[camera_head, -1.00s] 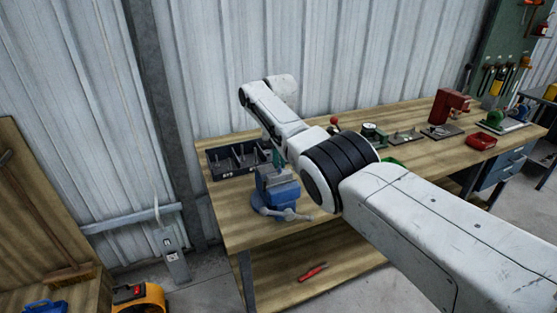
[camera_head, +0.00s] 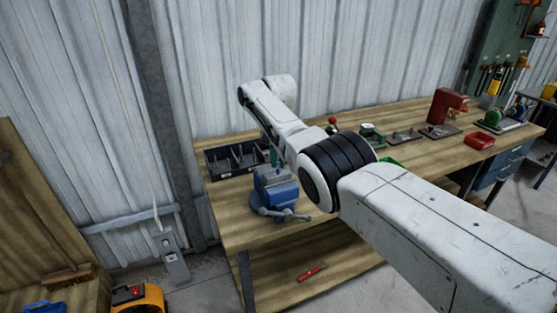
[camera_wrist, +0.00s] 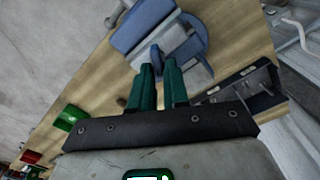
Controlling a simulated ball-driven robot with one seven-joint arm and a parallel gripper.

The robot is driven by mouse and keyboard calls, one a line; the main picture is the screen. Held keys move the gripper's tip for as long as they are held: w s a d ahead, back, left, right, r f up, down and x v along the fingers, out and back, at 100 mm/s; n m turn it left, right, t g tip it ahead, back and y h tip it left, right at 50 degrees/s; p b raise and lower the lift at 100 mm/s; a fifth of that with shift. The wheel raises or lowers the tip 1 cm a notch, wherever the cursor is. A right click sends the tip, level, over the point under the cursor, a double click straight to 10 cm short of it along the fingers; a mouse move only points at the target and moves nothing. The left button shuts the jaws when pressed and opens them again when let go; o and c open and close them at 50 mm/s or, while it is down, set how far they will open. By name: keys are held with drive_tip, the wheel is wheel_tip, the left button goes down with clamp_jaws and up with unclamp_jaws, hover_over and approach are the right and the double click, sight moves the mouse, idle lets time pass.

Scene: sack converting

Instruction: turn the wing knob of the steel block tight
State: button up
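A blue vise (camera_head: 277,195) stands at the near left end of the wooden bench; it also shows in the wrist view (camera_wrist: 143,28). A paler grey-blue block (camera_wrist: 172,38) shows at the vise jaws in the wrist view, probably the steel block. My gripper (camera_wrist: 158,68) has two green fingers pointing at this block. A small dark blue rounded part (camera_wrist: 156,56) shows between the fingertips; I cannot tell if it is the wing knob. The fingers stand close beside it, and contact is unclear. In the head view the green fingers (camera_head: 274,157) are small above the vise, partly behind my arm.
A black divided bin (camera_head: 232,160) stands behind the vise, close to my fingers in the wrist view (camera_wrist: 250,88). A red bin (camera_head: 480,140) and a red machine (camera_head: 447,106) stand farther right on the bench. A corrugated wall is behind. A red-handled tool (camera_head: 312,272) lies on the lower shelf.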

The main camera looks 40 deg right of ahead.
drive_tip(key=o, duration=0.3)
wheel_tip(320, 180, up, 11)
drive_tip(key=shift+f+b, duration=0.15)
drive_tip(key=shift+b, duration=0.65)
idle(0.4)
